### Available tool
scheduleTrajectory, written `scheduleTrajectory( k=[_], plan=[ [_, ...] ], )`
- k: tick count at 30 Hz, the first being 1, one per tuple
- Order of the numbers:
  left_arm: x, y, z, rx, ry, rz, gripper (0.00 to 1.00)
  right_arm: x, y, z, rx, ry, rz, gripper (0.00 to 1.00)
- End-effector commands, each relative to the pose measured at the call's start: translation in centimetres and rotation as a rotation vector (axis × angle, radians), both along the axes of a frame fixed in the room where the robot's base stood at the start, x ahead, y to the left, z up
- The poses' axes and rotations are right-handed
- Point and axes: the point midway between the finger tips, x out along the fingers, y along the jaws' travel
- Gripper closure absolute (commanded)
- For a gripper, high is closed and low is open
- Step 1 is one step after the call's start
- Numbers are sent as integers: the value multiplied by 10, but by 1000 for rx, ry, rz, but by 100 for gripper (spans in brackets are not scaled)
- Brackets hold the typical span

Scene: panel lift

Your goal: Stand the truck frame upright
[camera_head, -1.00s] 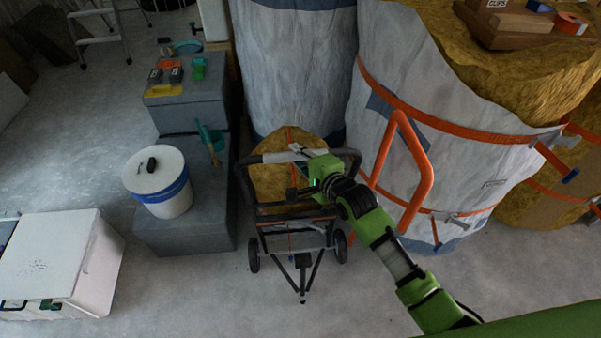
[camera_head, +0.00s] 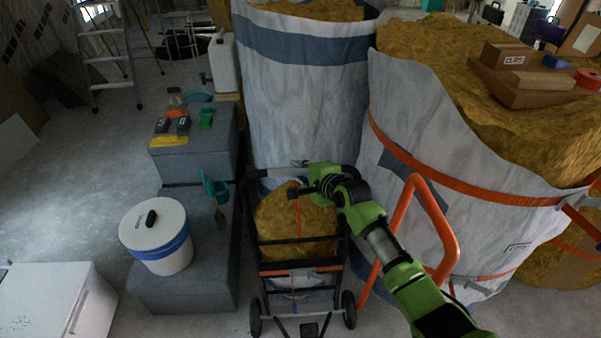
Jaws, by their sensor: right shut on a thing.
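The truck frame (camera_head: 264,239) is a black tubular hand truck with two small dark wheels, in the middle of the head view. It leans back steeply, wheels on the floor near the bottom edge, its handle end towards the big white sack behind. A yellow-brown bundle (camera_head: 293,221) with an orange strap shows through its bars. My right gripper (camera_head: 303,189) is at the upper part of the frame, shut on it; the arm hides part of the frame's right side. The exact contact is too small to make out. My left gripper is not in view.
An orange tubular rail (camera_head: 437,228) stands close right of my right arm. Large sacks (camera_head: 305,95) fill the back. Grey boxes (camera_head: 190,287) with a white bucket (camera_head: 158,245) stand left of the frame. A white chest (camera_head: 50,298) is at lower left.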

Motion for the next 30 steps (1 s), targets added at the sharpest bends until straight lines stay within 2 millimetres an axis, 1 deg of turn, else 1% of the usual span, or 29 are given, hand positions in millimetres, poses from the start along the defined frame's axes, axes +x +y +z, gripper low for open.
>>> scheduleTrajectory(
  k=[1, 8, 9, 10, 14, 18, 23, 26, 30],
  plan=[
    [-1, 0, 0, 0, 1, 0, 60, 4, -3, 5, -2, -14, -7, 100],
    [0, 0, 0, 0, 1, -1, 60, 6, -5, 9, 0, -21, -10, 100],
    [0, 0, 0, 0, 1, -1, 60, 6, -5, 9, 0, -22, -10, 71],
    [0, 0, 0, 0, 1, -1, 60, 6, -5, 9, 1, -23, -10, 64],
    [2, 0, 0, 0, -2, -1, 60, 5, -4, 8, 1, -18, -8, 64],
    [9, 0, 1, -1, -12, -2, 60, 4, -3, 7, 0, -16, -7, 64],
    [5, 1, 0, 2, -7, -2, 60, 0, -4, 7, 1, -13, -5, 64],
    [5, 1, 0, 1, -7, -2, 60, -7, -7, 10, 1, -14, -5, 64],
    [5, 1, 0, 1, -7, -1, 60, -23, -15, 18, 1, -13, -6, 64]
  ],
)
